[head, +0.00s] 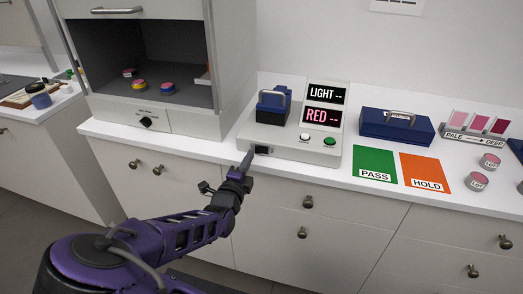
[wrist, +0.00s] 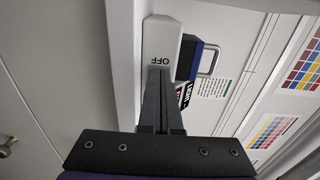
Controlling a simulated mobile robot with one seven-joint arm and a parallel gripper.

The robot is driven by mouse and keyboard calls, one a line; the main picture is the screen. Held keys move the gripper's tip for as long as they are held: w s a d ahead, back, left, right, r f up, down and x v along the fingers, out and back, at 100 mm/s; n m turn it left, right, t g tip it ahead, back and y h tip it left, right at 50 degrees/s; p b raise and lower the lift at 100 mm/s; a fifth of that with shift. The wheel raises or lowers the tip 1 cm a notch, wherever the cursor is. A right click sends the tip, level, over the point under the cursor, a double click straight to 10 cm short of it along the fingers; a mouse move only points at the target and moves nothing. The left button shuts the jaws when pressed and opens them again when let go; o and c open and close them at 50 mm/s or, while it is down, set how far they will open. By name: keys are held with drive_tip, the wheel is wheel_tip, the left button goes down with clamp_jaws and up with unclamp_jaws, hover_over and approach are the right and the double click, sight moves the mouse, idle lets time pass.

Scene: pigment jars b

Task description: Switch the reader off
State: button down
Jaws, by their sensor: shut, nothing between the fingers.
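The reader (head: 318,152) is a pale grey box on the counter, with two lit black displays reading "LIGHT --" and "RED --". A white button and a green button sit on its top. A small black switch (head: 262,150) is on its front face near the left corner. My gripper (head: 247,158) is shut and empty, its fingertips close to that left front corner beside the switch. In the wrist view the shut fingers (wrist: 159,72) point at the reader (wrist: 158,36), just below its "OFF" lettering. The switch is hidden there, and I cannot tell whether they touch.
A blue handled block (head: 272,106) stands on the reader. Right of it are a blue handled case (head: 396,128), the green PASS mat (head: 374,161), the orange HOLD mat (head: 425,170) and lidded jars (head: 490,161). An open-fronted cabinet (head: 199,122) stands on the left.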

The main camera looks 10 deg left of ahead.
drive_tip(key=shift+w, duration=0.35)
drive_tip(key=shift+w, duration=0.1)
drive_tip(key=shift+w+p, duration=0.35)
drive_tip(key=s+a+p, duration=0.1)
drive_tip(key=s+p, duration=0.1)
drive_tip(key=s, duration=1.9)
drive_tip(key=shift+a, duration=0.3)
drive_tip(key=shift+s, duration=0.1)
